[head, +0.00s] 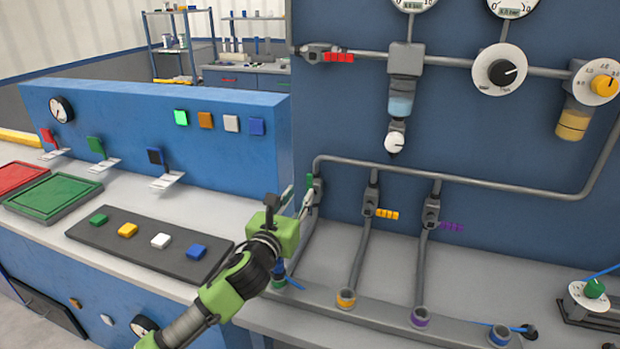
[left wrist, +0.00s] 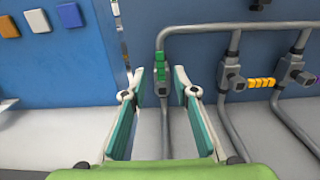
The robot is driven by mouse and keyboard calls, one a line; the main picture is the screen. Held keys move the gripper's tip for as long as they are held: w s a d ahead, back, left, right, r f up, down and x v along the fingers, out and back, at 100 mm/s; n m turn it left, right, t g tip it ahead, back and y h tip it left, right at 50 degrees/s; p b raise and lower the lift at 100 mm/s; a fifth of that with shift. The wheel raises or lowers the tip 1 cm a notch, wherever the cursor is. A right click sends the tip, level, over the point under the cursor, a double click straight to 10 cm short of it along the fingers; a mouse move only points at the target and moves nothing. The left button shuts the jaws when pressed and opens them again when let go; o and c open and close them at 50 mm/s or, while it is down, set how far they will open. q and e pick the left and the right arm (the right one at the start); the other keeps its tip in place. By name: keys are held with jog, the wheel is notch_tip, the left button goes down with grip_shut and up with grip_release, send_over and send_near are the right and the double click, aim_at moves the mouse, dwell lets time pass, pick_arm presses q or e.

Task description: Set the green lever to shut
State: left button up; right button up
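The green lever (head: 310,182) sits on the leftmost valve of the pipe rack. My left gripper (head: 298,201) is open and empty, just in front of this valve. In the left wrist view its two fingertips (left wrist: 159,84) stand either side of the lever's lower end; I cannot tell whether they touch it. Another green lever (head: 97,145) stands on the blue panel at the far left, between a red and a blue one. My right gripper is not in view.
Valves with a yellow handle (head: 386,213) and a purple handle (head: 451,226) stand to the right, handles sideways across their pipes. A red-handled valve (head: 338,57) is above. A blue panel edge (head: 283,140) rises close left of my gripper. A dark button strip (head: 180,260) lies left.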

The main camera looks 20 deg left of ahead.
aim_at(309, 181)
pick_arm(q)
jog(key=w, duration=0.4)
jog(key=shift+d, duration=0.1)
jog(key=w, duration=0.3)
jog(key=shift+w, duration=0.3)
jog(key=shift+w+d+f, duration=0.1)
jog(key=shift+w, duration=0.55)
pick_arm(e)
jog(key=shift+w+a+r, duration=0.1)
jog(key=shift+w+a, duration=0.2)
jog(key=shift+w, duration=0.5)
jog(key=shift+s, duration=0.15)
pick_arm(q)
grip_shut()
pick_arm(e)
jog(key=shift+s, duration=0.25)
